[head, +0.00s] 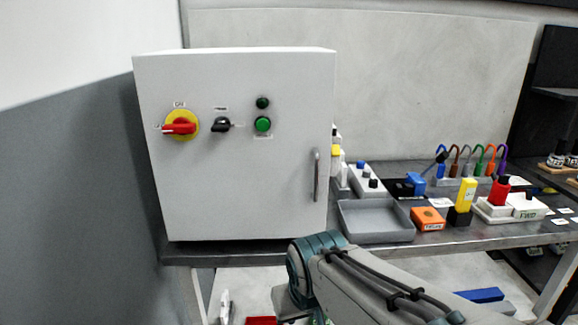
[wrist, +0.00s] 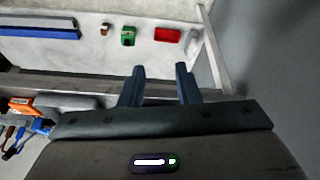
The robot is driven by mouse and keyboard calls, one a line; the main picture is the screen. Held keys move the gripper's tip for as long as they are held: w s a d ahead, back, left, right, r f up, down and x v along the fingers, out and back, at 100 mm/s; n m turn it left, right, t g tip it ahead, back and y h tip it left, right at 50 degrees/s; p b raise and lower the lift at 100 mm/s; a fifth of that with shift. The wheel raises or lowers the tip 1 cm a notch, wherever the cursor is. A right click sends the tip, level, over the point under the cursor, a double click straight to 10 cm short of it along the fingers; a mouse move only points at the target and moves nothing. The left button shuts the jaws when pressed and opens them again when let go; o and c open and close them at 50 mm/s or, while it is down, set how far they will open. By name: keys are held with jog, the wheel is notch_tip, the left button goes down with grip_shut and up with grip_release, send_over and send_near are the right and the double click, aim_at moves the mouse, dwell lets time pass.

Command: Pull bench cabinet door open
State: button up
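The bench cabinet (head: 240,190) is a white box on the left of the bench in the head view. Its door is closed, with a grey vertical bar handle (head: 316,175) near the right edge. A red and yellow rotary switch (head: 181,122), a black knob (head: 221,124) and green buttons (head: 263,124) sit on the door front. My gripper (wrist: 158,78) is in the wrist view, with two dark fingers apart and nothing between them. In the head view my arm is low in front of the bench, and the gripper is not clearly seen. The handle does not show in the wrist view.
A grey tray (head: 376,238), an orange box (head: 428,218), a yellow item (head: 466,194) and coloured hooked cables stand right of the cabinet. Below the bench, the wrist view shows a blue bar (wrist: 40,33), a green item (wrist: 128,36) and a red tray (wrist: 168,35). A wall is close on the left.

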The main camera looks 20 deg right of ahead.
jog(key=w+d+r+m+t+h+b, duration=0.1)
jog(key=w+d+r+t+h, duration=0.15)
jog(key=w+d, duration=0.3)
jog(key=w+d+r+m+t+h+b, duration=0.1)
jog(key=w+d+r+t+b, duration=0.1)
jog(key=w+d+t, duration=0.3)
jog(key=n+t+y+b, duration=0.2)
jog(key=t+y+b, duration=0.1)
jog(key=t, duration=0.3)
send_near(318, 171)
jog(key=w, duration=1)
jog(key=shift+w+d+f, duration=0.1)
jog(key=shift+w+d, duration=0.2)
jog(key=shift+w, duration=0.05)
grip_shut()
